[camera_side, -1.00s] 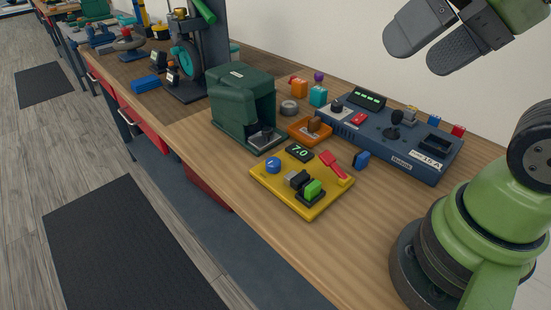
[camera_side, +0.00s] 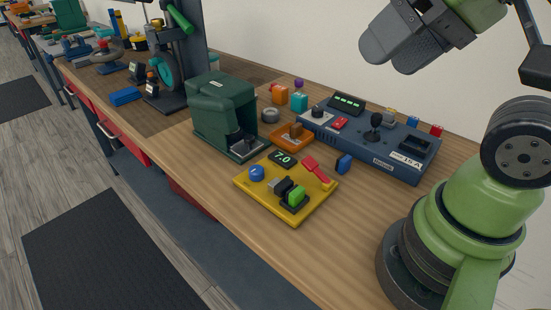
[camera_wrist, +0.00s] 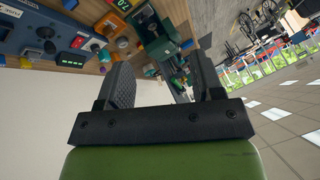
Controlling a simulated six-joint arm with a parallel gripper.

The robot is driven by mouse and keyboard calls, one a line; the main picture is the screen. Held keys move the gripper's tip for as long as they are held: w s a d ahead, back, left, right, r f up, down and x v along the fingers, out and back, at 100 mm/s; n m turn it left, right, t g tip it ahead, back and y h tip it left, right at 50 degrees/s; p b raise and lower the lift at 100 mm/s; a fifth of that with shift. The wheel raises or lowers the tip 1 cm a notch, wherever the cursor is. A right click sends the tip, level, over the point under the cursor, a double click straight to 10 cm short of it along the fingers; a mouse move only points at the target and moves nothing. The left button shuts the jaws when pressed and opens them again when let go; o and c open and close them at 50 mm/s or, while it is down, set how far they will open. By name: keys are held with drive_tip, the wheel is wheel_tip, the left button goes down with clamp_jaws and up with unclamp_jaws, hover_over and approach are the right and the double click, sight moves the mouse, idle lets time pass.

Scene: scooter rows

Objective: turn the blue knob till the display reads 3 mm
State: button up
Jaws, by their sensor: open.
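The blue knob (camera_side: 256,173) is a small round dial on the left of a yellow panel (camera_side: 296,219) on the bench. The dark display (camera_side: 282,159) beside it reads 7.0 in green digits. The same panel carries a red lever (camera_side: 316,169) and a bright green block (camera_side: 296,195) next to black and grey parts. My gripper (camera_side: 390,55) hangs high at the upper right, well above and apart from the panel, open and empty. In the wrist view my gripper (camera_wrist: 160,78) shows two separated dark fingers with nothing between them.
A green machine housing (camera_side: 222,108) stands close behind the panel. A blue console (camera_side: 395,153) with a joystick lies to the right. An orange tray (camera_side: 274,142) and small blue block (camera_side: 343,163) sit nearby. Bare bench top lies right of the panel.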

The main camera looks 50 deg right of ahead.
drive_tip(key=w+n+g, duration=0.2)
drive_tip(key=w+n, duration=0.1)
drive_tip(key=w, duration=0.3)
drive_tip(key=n+g+h, duration=0.2)
drive_tip(key=n+g, duration=0.3)
drive_tip(key=n, duration=0.7)
hover_over(256, 169)
wheel_tip(256, 169, down, 18)
drive_tip(key=shift+f, duration=0.8)
wheel_tip(256, 169, down, 10)
drive_tip(key=shift+r, duration=0.15)
drive_tip(key=c, duration=0.9)
